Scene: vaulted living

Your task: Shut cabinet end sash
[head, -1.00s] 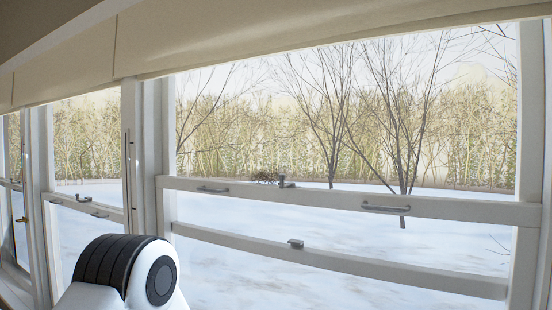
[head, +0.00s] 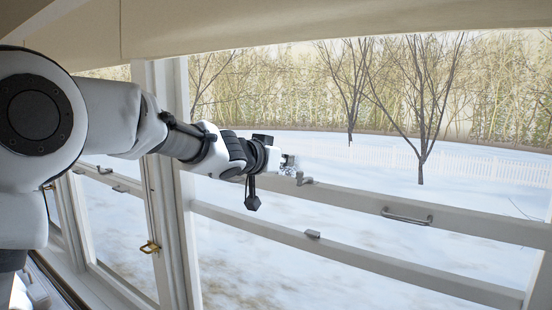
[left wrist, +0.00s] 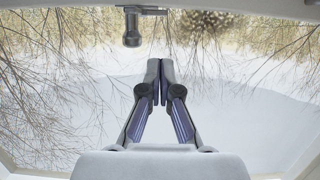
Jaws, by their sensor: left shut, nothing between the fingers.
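A white-framed sash window fills the right of the head view. Its upper crossbar (head: 463,222) carries a curved metal pull handle (head: 407,216) and a small grey catch (head: 304,179). My right gripper is out of view.
A second sash window (head: 118,222) with a brass latch (head: 150,247) stands to the left, past a white post (head: 172,240). A beige blind (head: 300,22) hangs across the top. Snow and bare trees lie outside.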

